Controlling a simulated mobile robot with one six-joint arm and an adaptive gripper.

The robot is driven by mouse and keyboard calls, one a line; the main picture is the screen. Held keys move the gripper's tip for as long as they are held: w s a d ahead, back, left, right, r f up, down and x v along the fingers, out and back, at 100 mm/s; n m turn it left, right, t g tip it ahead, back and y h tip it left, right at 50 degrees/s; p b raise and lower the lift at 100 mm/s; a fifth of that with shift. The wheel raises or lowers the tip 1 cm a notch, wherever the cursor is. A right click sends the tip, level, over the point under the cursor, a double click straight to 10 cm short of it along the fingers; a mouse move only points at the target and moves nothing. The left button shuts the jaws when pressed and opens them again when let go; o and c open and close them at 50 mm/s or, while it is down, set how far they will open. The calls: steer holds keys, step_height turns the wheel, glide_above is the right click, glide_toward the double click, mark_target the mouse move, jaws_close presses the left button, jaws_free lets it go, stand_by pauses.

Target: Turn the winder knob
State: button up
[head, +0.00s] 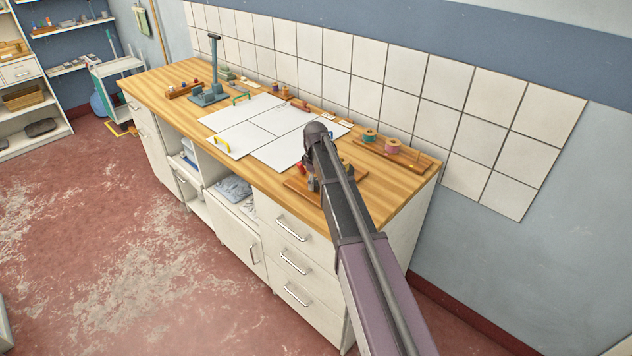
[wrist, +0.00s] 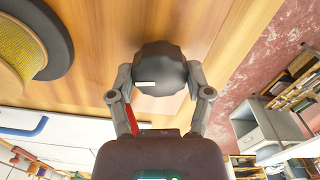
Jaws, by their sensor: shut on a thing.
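The winder knob (wrist: 160,72) is a dark grey, many-sided knob with a small white mark, seen in the wrist view over the wooden bench top. My gripper (wrist: 160,88) is shut on it, with one finger at each side. In the head view my gripper (head: 312,184) is low at the near right part of the bench, over a small brown board (head: 296,187). My arm and gripper hide the knob there. A yellow-wound spool (wrist: 18,55) on a dark round flange shows at the left of the wrist view.
The wooden bench (head: 400,184) stands against a tiled wall. White panels (head: 238,140) with coloured handles lie on its middle. A grey-blue stand (head: 214,75) rises at the far end. Thread spools (head: 392,146) sit on a wooden rack behind my gripper. Red floor is free in front.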

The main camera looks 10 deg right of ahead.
steer(key=shift+n, duration=0.6)
steer(key=shift+d, duration=0.1)
steer(key=o, duration=1.1)
steer(key=shift+o, duration=0.2)
